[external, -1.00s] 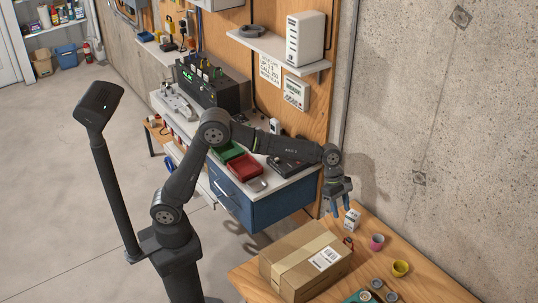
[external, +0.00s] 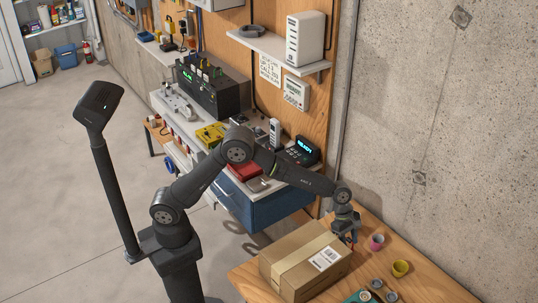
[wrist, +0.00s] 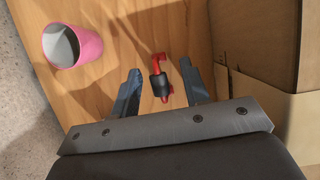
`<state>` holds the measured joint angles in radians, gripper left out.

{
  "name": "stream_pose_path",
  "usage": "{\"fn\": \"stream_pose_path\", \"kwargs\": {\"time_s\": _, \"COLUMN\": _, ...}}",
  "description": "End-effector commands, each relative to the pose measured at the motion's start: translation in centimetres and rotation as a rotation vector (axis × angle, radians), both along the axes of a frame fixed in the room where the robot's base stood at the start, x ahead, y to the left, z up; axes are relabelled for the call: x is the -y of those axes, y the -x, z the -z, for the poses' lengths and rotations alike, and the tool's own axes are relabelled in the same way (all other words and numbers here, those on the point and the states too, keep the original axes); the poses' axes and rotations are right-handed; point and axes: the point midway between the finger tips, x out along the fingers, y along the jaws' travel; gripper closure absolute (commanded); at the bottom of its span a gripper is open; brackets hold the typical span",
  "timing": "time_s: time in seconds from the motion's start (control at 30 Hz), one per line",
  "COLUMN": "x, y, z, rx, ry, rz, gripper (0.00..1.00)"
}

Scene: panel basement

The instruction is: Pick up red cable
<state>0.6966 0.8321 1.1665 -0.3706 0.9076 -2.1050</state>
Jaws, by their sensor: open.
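The red cable (wrist: 166,92) lies on the wooden table in the wrist view, a small red piece with a black band around its middle. My gripper (wrist: 158,80) is open, with one blue-grey finger on each side of the cable and a gap to each. In the external view my gripper (external: 344,236) points down over the table beside the cardboard box, and a bit of red shows at its fingers. The wrist view does not make clear how high the fingertips are above the table.
A cardboard box (external: 300,262) stands close beside my gripper; its side (wrist: 275,95) fills the right of the wrist view. A pink cup (wrist: 72,46) stands to the left.

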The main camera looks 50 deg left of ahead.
Motion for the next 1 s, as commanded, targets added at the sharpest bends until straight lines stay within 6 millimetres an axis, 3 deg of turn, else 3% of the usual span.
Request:
{"fn": "stream_pose_path", "kwargs": {"time_s": 0.1, "x": 0.6, "y": 0.0, "z": 1.6, "rx": -0.002, "ry": -0.001, "rz": 0.001, "gripper": 0.58}}
{"fn": "stream_pose_path", "kwargs": {"time_s": 0.33, "x": 0.7, "y": 0.0, "z": 1.8, "rx": 0.0, "ry": 0.0, "rz": 0.0, "gripper": 0.58}}
{"fn": "stream_pose_path", "kwargs": {"time_s": 0.57, "x": 0.7, "y": 0.0, "z": 1.8, "rx": 0.0, "ry": 0.0, "rz": 0.0, "gripper": 1.0}}
{"fn": "stream_pose_path", "kwargs": {"time_s": 0.87, "x": 0.7, "y": 0.0, "z": 1.6, "rx": 0.001, "ry": 0.0, "rz": 0.0, "gripper": 1.0}}
{"fn": "stream_pose_path", "kwargs": {"time_s": 1.0, "x": 0.7, "y": -0.1, "z": 0.0, "rx": 0.002, "ry": 0.002, "rz": -0.001, "gripper": 1.0}}
